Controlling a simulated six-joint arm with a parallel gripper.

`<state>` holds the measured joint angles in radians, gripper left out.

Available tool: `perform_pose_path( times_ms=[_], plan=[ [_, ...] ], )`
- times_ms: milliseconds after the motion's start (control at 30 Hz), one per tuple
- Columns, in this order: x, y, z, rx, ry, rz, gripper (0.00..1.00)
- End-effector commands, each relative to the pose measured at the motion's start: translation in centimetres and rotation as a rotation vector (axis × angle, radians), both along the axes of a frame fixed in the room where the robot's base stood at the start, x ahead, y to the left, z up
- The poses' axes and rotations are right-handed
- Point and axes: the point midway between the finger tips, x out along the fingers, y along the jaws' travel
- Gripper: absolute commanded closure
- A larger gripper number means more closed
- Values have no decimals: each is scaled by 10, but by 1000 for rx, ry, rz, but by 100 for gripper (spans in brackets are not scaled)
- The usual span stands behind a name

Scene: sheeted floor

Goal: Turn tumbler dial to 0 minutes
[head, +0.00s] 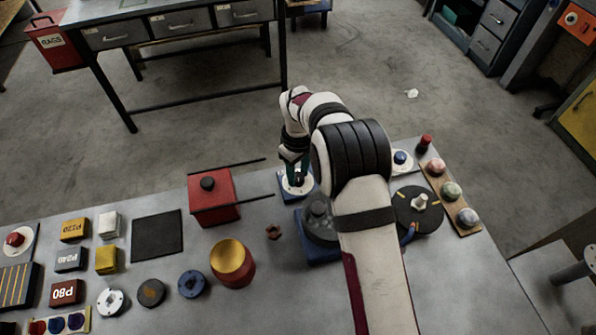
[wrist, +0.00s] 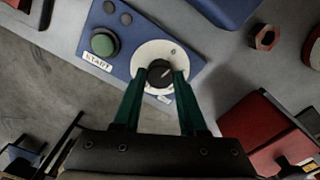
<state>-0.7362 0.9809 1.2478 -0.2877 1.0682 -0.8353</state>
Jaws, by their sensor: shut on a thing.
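The tumbler dial is a black knob (wrist: 160,74) on a round white plate (wrist: 146,53), set in a blue panel (wrist: 125,30) with a green START button. My gripper (wrist: 161,80) has its green fingers shut on the sides of the knob. A small mark shows on the white plate at its upper right; I cannot read it or the knob's pointer surely. In the head view my gripper (head: 297,178) reaches down to the white plate (head: 291,191) at the table's far edge. The fingers partly hide the knob there.
A red box (head: 212,197) with black rods stands left of the dial. A rusty nut (head: 273,232) lies in front of it. A black disc (head: 418,212) and a board of coloured domes (head: 451,190) lie to the right. Floor is open behind the table edge.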

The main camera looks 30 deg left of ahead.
Motion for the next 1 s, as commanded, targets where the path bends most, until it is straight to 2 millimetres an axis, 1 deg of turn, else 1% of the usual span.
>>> perform_pose_path(
  times_ms=[200, 400, 967, 1000],
  plan=[
    [0, 0, 0, 0, 0, 110, 100],
    [0, 0, 0, 0, 0, 168, 100],
    [0, 0, 0, 0, 0, 192, 100],
    [0, 0, 0, 0, 0, 192, 51]
  ],
)
